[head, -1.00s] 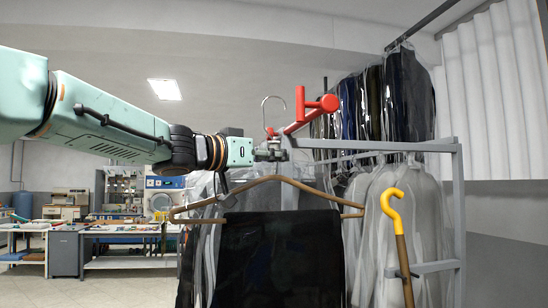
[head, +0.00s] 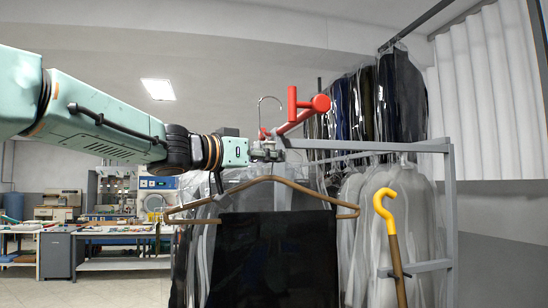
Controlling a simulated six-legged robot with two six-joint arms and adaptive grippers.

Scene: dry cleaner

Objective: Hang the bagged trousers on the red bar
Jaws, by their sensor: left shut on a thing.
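The bagged trousers (head: 275,255) are black and hang folded over a brown hanger (head: 320,203) in a clear bag. My left gripper (head: 268,152) is shut on the hanger's neck, just below its wire hook (head: 262,108). The hook stands upright above the gripper, open to one side. The red bar (head: 300,117) runs just to the right of the hook, with an upright red peg and a round end at its near end. In the picture the hook overlaps the bar's far part; I cannot tell whether they touch. My right gripper is not in view.
A grey rack frame (head: 448,220) with bagged clothes (head: 405,210) stands behind and to the right. A yellow-handled cane (head: 388,220) hangs at its front. Dark bagged garments (head: 400,95) hang higher up. Work tables (head: 125,236) stand far left.

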